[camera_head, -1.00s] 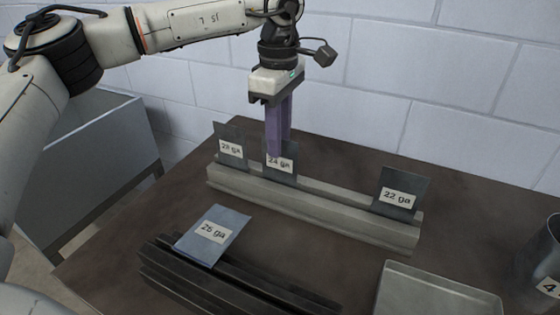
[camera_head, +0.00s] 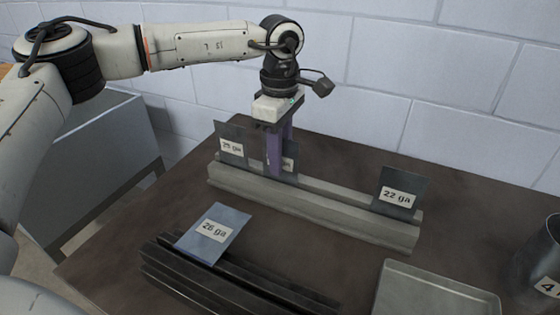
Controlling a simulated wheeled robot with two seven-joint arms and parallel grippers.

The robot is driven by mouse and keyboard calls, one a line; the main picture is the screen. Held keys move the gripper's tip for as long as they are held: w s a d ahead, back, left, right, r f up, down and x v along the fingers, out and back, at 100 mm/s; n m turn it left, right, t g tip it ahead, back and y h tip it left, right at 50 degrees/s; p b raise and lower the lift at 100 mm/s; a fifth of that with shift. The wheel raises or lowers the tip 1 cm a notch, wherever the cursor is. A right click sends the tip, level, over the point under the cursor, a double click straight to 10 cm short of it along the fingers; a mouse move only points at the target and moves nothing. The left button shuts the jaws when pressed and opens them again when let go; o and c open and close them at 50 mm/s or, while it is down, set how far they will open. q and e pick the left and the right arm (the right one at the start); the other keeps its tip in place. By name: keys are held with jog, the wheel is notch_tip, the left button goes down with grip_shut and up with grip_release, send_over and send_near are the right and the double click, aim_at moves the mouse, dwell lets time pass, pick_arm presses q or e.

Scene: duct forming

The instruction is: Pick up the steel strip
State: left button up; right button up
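Three labelled grey steel strips stand upright in a long slotted rack (camera_head: 315,208): a left strip (camera_head: 230,133) with a label hard to read, a middle strip (camera_head: 291,170), and the 22 ga strip (camera_head: 403,183) at the right end. The bluish 26 ga strip (camera_head: 215,233) lies tilted on dark bars. My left gripper (camera_head: 275,172) points down at the middle strip. One purple finger is in front of it, covering much of its label; the other finger is partly hidden behind. I cannot tell whether they press on the strip. My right gripper is out of view.
The dark bars (camera_head: 235,280) lie at the front of the brown table (camera_head: 350,165). A shallow metal tray (camera_head: 435,290) is at the front right, with a grey metal cylinder (camera_head: 543,260) beside it. A grey bin (camera_head: 95,150) stands left of the table.

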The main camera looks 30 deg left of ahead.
pick_arm(q)
jog(key=shift+f, duration=0.1)
grip_shut()
dwell(0.3)
